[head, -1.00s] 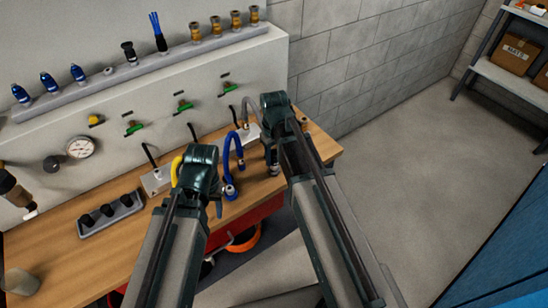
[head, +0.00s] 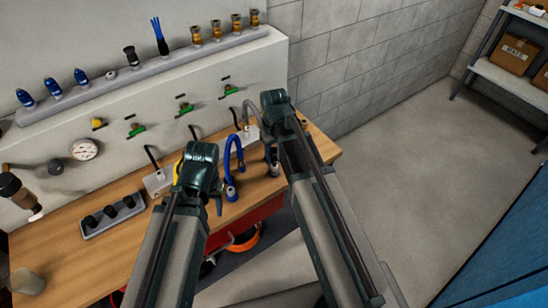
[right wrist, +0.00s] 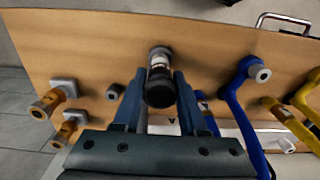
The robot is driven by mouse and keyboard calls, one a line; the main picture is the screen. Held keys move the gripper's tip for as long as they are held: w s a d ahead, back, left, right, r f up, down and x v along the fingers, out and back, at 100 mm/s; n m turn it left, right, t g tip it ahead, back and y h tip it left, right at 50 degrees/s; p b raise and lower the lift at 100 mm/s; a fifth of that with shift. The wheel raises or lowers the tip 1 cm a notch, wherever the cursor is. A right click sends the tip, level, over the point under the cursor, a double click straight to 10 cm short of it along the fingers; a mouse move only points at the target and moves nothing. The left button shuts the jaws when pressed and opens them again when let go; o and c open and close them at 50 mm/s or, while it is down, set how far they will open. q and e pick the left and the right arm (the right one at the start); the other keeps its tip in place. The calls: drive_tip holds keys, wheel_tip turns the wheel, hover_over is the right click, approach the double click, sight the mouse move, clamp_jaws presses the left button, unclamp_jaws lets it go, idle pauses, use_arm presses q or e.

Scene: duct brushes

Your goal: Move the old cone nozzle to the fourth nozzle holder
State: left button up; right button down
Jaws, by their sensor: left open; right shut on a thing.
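My right gripper (right wrist: 158,98) is shut on a black nozzle (right wrist: 160,92) with a pale metal band, in the right wrist view. It hangs above the wooden bench; whether it touches the bench cannot be told. In the head view my right gripper (head: 272,160) is over the bench's right end, and its fingers are mostly hidden by the arm. My left gripper (head: 216,203) is open beside the blue hose (head: 231,160). Which nozzle is the old cone nozzle, and which holder is fourth, I cannot tell for sure.
A grey ledge (head: 95,92) carries blue, black and brass nozzles. A grey rack (head: 97,232) with black pieces lies on the bench (head: 60,250). Green valves (head: 184,109) and a gauge (head: 84,149) are on the panel. Brass fittings (right wrist: 52,102) show at left in the right wrist view.

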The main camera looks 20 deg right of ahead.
sight(274, 151)
drive_tip(key=shift+r+p, duration=1.85)
drive_tip(key=shift+r, duration=0.15)
